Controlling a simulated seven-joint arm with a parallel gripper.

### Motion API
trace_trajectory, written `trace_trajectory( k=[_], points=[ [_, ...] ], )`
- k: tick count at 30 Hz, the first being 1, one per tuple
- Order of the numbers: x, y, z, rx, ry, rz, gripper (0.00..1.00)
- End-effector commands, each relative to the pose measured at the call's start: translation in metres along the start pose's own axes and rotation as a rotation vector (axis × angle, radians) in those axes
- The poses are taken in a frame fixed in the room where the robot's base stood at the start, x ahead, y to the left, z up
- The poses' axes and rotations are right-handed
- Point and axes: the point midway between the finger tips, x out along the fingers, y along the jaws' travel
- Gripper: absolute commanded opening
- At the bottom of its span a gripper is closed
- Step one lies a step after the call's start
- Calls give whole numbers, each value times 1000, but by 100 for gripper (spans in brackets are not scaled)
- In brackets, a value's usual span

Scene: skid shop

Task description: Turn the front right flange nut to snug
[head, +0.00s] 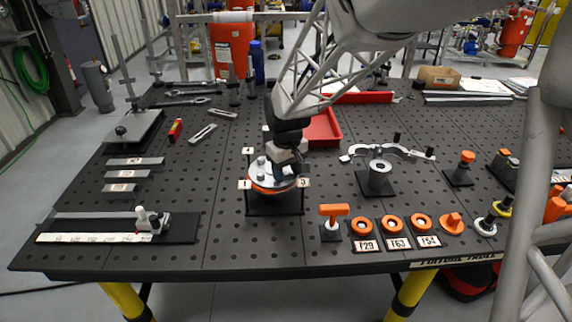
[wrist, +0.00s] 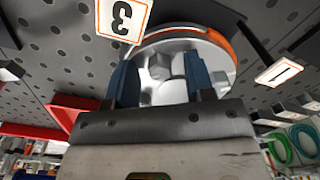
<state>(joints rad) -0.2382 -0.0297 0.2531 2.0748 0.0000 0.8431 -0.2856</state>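The round metal flange (head: 262,187), with an orange band under its rim, sits on a dark stand (head: 275,207) on the table. Numbered tags 1 (head: 244,184), 3 (head: 303,182) and 4 (head: 248,151) stand around it. Nuts (head: 261,161) show on its left side. My gripper (head: 284,172) points down over the flange's right side and hides part of it. In the wrist view, the two blue fingers (wrist: 160,85) are apart, on either side of a silver nut (wrist: 160,73). A gap shows beside the left finger; contact with the nut is unclear.
A red tray (head: 322,128) lies behind the flange. A grey post fixture (head: 379,178) stands to the right. An orange-handled tool (head: 334,211) and orange rings (head: 392,224) line the front edge.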

Motion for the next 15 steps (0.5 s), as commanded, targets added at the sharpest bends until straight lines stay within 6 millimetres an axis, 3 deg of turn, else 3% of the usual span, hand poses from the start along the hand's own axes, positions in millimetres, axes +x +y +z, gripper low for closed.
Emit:
trace_trajectory(
  k=[1,9,15],
  points=[
    [0,0,0,0,0,0,43],
    [0,0,0,0,0,0,1],
    [0,0,0,19,0,0,0]
  ],
)
